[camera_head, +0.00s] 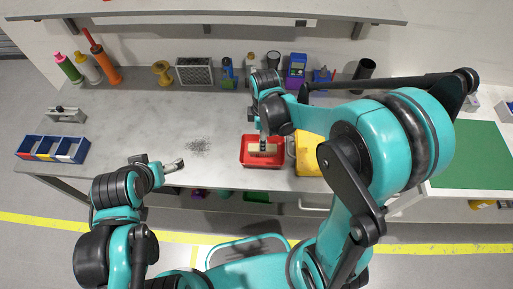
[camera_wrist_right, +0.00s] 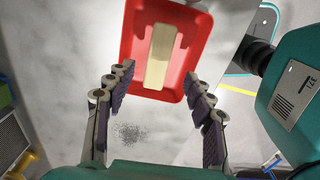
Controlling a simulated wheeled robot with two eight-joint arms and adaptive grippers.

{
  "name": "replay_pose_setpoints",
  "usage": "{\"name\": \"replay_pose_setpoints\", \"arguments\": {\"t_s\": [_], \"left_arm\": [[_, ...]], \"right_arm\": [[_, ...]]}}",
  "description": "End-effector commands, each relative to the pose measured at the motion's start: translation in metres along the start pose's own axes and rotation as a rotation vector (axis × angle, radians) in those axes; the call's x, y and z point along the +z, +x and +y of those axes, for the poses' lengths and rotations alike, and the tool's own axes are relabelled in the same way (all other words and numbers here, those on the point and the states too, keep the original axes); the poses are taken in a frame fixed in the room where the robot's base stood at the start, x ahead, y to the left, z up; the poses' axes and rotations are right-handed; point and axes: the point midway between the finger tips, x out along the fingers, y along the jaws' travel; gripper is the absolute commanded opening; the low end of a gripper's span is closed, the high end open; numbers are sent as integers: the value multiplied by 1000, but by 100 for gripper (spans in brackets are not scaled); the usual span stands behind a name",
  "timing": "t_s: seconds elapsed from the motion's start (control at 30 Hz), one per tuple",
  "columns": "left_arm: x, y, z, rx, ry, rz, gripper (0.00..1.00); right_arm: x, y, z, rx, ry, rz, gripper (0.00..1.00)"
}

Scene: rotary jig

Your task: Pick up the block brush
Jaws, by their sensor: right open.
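The block brush, a pale wooden block, lies in a red tray at the front of the bench (camera_head: 241,152). In the right wrist view the brush (camera_wrist_right: 158,55) lies lengthwise in the red tray (camera_wrist_right: 133,45); its bristles are not visible. My right gripper (camera_head: 264,138) is over the tray. In the wrist view my right gripper (camera_wrist_right: 158,82) is open and empty, its fingers apart on either side of the tray's near end, with the brush ahead between them. My left gripper (camera_head: 176,164) is at the bench's front edge, away from the brush; its finger gap is too small to read.
A yellow container (camera_head: 307,158) stands close to the tray's right. Bottles, a spool and tools line the back. A bin with compartments (camera_head: 52,149) is at left. The bench's middle left is clear.

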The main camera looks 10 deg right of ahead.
Motion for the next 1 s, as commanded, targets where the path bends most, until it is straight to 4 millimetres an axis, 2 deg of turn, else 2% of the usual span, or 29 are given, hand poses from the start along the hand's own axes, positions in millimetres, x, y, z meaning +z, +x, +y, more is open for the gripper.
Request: {"name": "replay_pose_setpoints", "arguments": {"t_s": [0.1,0.33,0.53,0.63,0.8,0.83,0.87,1.0], "left_arm": [[4,5,0,0,0,0,87],[9,13,0,0,0,0,87],[18,24,0,0,0,0,87],[19,26,0,0,0,0,87],[18,25,0,0,0,0,87],[18,25,0,0,0,0,87],[18,25,0,0,0,0,87],[18,25,0,0,0,0,87]], "right_arm": [[0,16,0,-2,-3,-1,53],[0,38,1,0,-1,0,53],[0,70,3,0,-1,0,53],[0,76,3,1,0,0,53],[0,75,3,1,0,0,53],[0,75,3,1,0,0,51],[0,75,3,1,0,0,43],[0,75,3,1,0,0,6]]}}
